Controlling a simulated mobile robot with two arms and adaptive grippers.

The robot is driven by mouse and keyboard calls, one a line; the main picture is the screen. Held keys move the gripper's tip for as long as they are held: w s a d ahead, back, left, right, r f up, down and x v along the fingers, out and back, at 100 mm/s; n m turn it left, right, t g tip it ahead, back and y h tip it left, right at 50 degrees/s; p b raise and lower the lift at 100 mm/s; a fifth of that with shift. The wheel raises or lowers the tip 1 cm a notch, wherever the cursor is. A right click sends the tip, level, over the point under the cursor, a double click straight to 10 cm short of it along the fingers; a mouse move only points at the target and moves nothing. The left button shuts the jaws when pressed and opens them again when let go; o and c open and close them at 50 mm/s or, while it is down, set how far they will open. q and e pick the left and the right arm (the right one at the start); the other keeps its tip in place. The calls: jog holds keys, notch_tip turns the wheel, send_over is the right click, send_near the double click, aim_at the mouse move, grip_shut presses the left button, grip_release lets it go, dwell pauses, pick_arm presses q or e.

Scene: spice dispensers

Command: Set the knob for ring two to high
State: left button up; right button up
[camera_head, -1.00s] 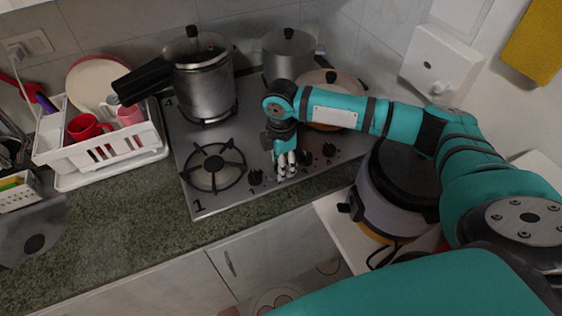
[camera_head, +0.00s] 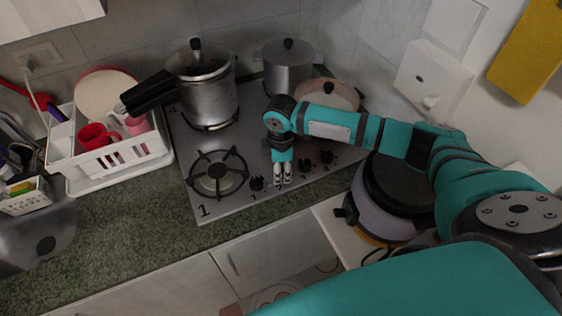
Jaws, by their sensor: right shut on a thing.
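The stove (camera_head: 233,144) is a steel cooktop with a row of black knobs along its front edge. The leftmost knob (camera_head: 256,184) is free, and two more, one knob (camera_head: 305,165) and the rightmost knob (camera_head: 326,157), show right of my gripper. My right gripper (camera_head: 283,180) points down at the front edge between them, shut on the second knob from the left. That knob is mostly hidden by the fingers, so its setting cannot be read. My left gripper is not in view.
A pressure cooker (camera_head: 208,92) and a steel pot (camera_head: 288,68) stand on the back burners. A lidded pan (camera_head: 337,93) sits behind my right arm. The front-left burner (camera_head: 217,174) is bare. A white dish rack (camera_head: 118,158) is left; a round cooker (camera_head: 395,205) is right.

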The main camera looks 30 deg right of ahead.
jog(key=m+p, duration=0.2)
jog(key=p, duration=0.1)
jog(key=m+p, duration=0.1)
jog(key=m, duration=0.1)
jog(key=shift+r+p, duration=0.25)
jog(key=shift+p, duration=0.05)
jog(key=shift+f+m+p, duration=0.15)
jog(key=shift+m+p, duration=0.8)
jog(key=shift+m, duration=0.25)
jog(key=shift+w, duration=0.1)
jog(key=o, duration=1.2)
jog(key=shift+c, duration=0.2)
jog(key=shift+f, duration=0.1)
notch_tip(320, 180, up, 12)
